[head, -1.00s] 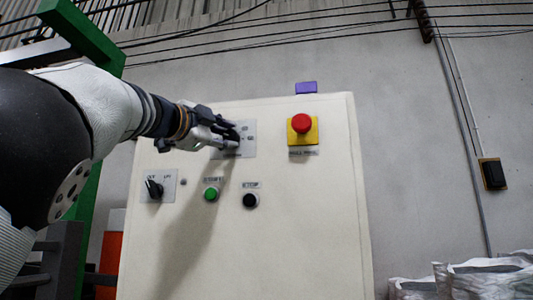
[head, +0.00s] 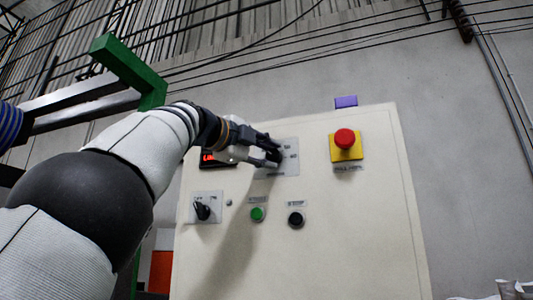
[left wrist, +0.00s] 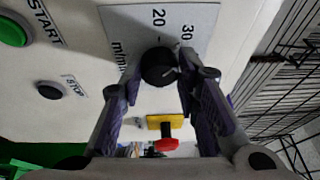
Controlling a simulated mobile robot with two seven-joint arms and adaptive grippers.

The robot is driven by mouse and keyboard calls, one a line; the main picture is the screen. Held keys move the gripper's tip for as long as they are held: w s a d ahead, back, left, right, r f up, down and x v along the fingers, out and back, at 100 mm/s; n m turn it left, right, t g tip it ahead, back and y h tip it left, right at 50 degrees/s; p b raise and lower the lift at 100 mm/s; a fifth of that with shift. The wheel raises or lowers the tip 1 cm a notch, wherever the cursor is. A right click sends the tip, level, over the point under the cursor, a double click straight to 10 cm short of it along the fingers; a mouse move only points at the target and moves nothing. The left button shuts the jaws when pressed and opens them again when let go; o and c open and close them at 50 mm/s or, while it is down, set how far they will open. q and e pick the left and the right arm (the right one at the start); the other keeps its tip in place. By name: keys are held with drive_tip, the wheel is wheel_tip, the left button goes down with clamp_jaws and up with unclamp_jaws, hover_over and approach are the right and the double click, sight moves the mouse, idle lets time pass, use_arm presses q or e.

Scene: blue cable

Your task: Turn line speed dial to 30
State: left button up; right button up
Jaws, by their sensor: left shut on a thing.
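The line speed dial is a round black knob (left wrist: 158,67) on a grey scale plate (head: 291,148), which carries the numbers 20 and 30 in the left wrist view. My left gripper (head: 273,153) is at the dial, its fingers on either side of the knob and shut on it. The gripper also shows in the left wrist view (left wrist: 160,82). A short pale mark shows on the knob's right side there; its exact reading is hard to tell. In the head view the fingers mostly hide the knob. My right gripper is not in view.
The cream control box (head: 330,230) also carries a red emergency button (head: 344,139) on yellow, a green start button (head: 257,214), a black stop button (head: 296,219) and a black rotary switch (head: 202,211). A red-lit display (head: 208,158) is partly behind my gripper.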

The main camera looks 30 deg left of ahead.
use_arm(q)
drive_tip(key=shift+s+r, duration=0.1)
drive_tip(key=shift+r, duration=0.1)
drive_tip(key=o, duration=1.1)
drive_tip(key=shift+o, duration=0.3)
drive_tip(key=shift+w+a+f, duration=0.1)
drive_tip(key=shift+w+f, duration=0.05)
drive_tip(key=shift+w, duration=0.05)
drive_tip(key=shift+s, duration=0.1)
drive_tip(key=s+a, duration=0.1)
drive_tip(key=s, duration=1.1)
drive_tip(key=shift+a+f, duration=0.15)
drive_tip(key=shift+f, duration=0.1)
drive_tip(key=shift+w, duration=0.1)
